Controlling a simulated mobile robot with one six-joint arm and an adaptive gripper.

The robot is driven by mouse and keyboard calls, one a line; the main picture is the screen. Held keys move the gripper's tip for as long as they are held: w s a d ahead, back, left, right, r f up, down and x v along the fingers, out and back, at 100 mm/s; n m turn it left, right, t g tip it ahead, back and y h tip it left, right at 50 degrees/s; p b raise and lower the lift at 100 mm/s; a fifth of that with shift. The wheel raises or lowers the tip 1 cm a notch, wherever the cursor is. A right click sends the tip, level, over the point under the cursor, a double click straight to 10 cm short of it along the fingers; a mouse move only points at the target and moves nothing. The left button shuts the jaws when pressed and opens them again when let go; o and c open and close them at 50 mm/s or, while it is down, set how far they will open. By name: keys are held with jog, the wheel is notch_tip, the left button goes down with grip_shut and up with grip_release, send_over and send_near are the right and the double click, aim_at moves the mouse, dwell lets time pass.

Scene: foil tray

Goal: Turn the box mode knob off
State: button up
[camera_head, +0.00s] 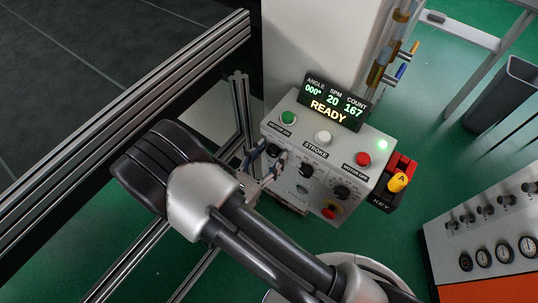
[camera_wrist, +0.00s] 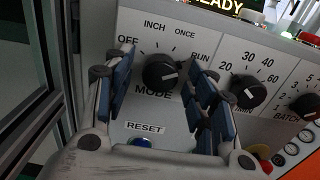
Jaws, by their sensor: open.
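The black mode knob (camera_wrist: 158,70) is on the grey control box (camera_head: 318,150), above the word MODE in the wrist view. Labels OFF, INCH, ONCE and RUN run around it from left to right. A white mark shows on the knob's right side, on the RUN side; its exact setting is hard to read. My gripper (camera_wrist: 162,84) is open, with blue-padded fingers to the left and right of the knob and a gap on each side. In the head view my gripper (camera_head: 266,166) is at the box's left front, partly covering that knob.
A blue reset button (camera_wrist: 141,142) lies below the mode knob. A speed knob (camera_wrist: 248,91) and a batch knob (camera_wrist: 305,106) sit to the right, the speed knob close to my right finger. A red stop button (camera_head: 329,212) and a yellow key tag (camera_head: 398,182) are further right. Metal rails (camera_head: 130,95) run at left.

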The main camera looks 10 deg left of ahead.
jog(key=c, duration=1.1)
jog(key=shift+o, duration=0.2)
